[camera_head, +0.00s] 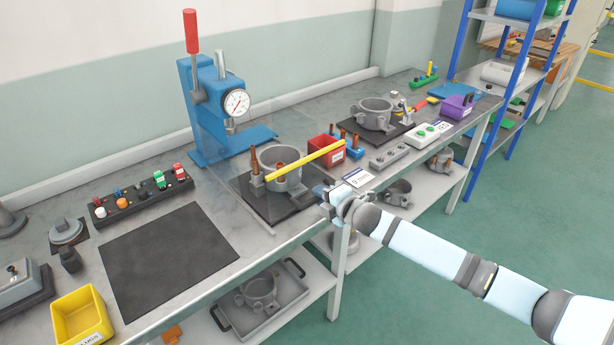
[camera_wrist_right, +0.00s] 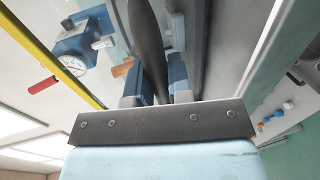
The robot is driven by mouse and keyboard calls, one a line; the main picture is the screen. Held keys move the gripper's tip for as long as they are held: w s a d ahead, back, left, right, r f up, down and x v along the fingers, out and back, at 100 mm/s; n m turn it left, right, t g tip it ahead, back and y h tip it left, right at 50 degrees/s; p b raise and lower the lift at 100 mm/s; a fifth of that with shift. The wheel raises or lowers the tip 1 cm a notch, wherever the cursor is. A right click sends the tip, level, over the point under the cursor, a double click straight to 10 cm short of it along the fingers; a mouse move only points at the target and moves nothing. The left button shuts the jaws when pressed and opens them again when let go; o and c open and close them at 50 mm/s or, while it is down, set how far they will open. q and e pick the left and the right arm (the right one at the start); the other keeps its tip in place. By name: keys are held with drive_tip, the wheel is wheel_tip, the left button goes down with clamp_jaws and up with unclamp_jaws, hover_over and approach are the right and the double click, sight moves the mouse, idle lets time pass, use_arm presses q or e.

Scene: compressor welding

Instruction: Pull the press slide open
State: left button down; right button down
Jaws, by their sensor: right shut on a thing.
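The blue press (camera_head: 205,110) stands at the back of the bench with a red lever and a round dial; it also shows in the right wrist view (camera_wrist_right: 88,44). The press slide (camera_head: 292,211) is a dark plate in front of it, carrying a grey ring-shaped housing (camera_head: 285,158) with copper stubs. A yellow bar (camera_head: 318,161) lies across above the housing. My right gripper (camera_head: 322,193) is at the slide's front right edge. In the right wrist view its blue fingers (camera_wrist_right: 157,88) are shut on a dark, long part, seemingly of the slide. My left gripper is out of view.
A red bin (camera_head: 326,151) and a second housing on a dark plate (camera_head: 377,130) stand to the right. A black mat (camera_head: 166,258), a button panel (camera_head: 139,196) and a yellow bin (camera_head: 82,315) lie to the left. Green floor is free in front of the bench.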

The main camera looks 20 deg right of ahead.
drive_tip(key=shift+s+d, duration=0.25)
drive_tip(key=shift+s, duration=0.4)
drive_tip(key=shift+s+d, duration=0.15)
drive_tip(key=shift+s, duration=0.2)
drive_tip(key=c, duration=1.1)
unclamp_jaws()
drive_tip(key=shift+w, duration=0.1)
